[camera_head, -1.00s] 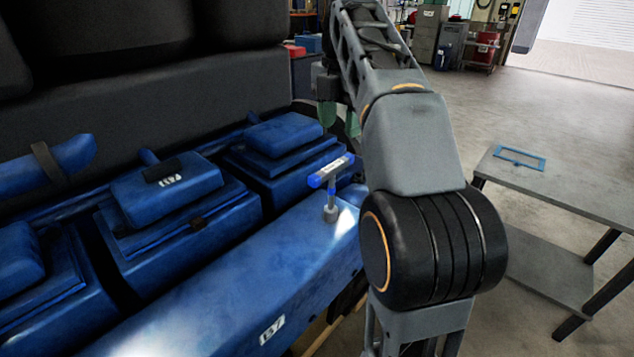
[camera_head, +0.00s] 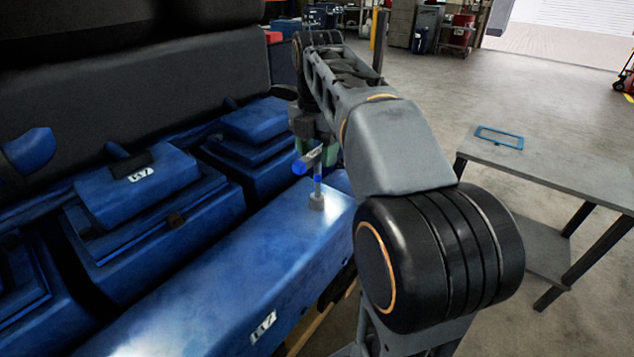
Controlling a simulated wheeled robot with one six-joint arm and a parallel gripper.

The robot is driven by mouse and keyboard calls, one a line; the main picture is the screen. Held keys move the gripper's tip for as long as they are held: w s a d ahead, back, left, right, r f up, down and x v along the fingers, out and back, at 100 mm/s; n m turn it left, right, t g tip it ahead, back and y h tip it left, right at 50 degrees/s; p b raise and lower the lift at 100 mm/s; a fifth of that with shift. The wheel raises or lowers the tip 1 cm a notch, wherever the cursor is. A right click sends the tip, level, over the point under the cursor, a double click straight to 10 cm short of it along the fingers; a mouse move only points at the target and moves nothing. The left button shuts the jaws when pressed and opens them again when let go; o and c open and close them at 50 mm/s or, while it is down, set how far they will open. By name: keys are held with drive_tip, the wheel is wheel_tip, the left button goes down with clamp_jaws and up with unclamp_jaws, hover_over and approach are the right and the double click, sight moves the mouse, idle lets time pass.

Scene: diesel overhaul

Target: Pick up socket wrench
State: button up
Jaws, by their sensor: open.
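The socket wrench (camera_head: 317,190) stands upright on the top of the blue engine block (camera_head: 262,258), near its far right end. It has a T-shaped blue and grey handle, a thin shaft and a grey socket at its foot. My gripper (camera_head: 318,148), with green fingers, is just behind the wrench's handle, close to it in the picture. The fingers are partly hidden by the handle and by my arm. The jaws are open, and I cannot tell whether they touch the wrench.
Several blue cylinder head covers (camera_head: 138,187) rise to the left of the wrench. A grey table (camera_head: 560,170) with a blue frame (camera_head: 499,138) on it stands at the right. Open floor lies between the table and the back of the workshop.

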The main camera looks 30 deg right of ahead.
sight(318, 180)
drive_tip(key=shift+f, duration=1.4)
drive_tip(key=shift+c, duration=0.5)
clamp_jaws()
